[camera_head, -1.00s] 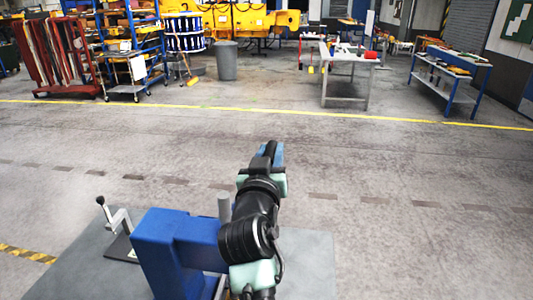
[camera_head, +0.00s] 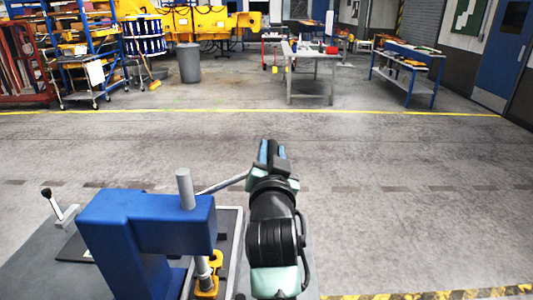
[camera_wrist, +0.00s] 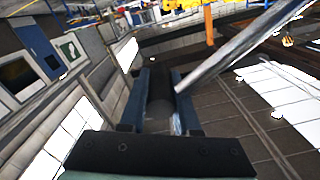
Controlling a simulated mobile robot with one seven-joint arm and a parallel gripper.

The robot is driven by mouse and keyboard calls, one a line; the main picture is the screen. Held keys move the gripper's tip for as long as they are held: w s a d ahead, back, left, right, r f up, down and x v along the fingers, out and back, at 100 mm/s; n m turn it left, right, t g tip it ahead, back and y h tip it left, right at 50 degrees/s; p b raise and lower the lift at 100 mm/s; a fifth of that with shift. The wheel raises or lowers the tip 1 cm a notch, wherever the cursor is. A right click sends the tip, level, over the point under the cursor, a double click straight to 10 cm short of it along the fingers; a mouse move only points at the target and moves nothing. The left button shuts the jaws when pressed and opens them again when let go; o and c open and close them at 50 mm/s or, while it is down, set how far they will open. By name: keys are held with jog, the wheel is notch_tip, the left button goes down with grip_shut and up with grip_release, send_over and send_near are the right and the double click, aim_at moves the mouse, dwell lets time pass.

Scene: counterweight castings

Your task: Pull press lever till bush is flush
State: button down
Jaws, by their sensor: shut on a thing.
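The blue press (camera_head: 150,222) stands on a bench at the lower left of the head view, with a grey ram (camera_head: 184,188) upright through its head. The press lever (camera_head: 222,183) is a grey rod rising from the press head to my gripper (camera_head: 272,152). In the wrist view the lever (camera_wrist: 240,48) slants down from the upper right, and the blue fingers of my gripper (camera_wrist: 160,102) are shut around its dark end (camera_wrist: 160,88). A yellow part (camera_head: 207,277) sits under the ram. I cannot make out the bush or how deep it sits.
A small crank handle (camera_head: 58,208) with a black knob stands on the bench left of the press. The floor right of my arm is clear. Work tables (camera_head: 310,73) and shelving stand far back, beyond a yellow floor line.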

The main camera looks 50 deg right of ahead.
jog(key=shift+s+d+f+g, duration=0.1)
jog(key=shift+f+g, duration=0.05)
jog(key=shift+f, duration=0.25)
jog(key=shift+s+d+f+g, duration=0.1)
jog(key=shift+f+g, duration=0.05)
jog(key=shift+f, duration=0.25)
jog(key=c, duration=0.7)
grip_release()
jog(key=shift+s, duration=0.15)
jog(key=shift+o, duration=0.2)
jog(key=shift+a, duration=0.35)
jog(key=r+b+v, duration=0.1)
jog(key=b+v, duration=0.2)
jog(key=v, duration=0.9)
jog(key=shift+s, duration=0.35)
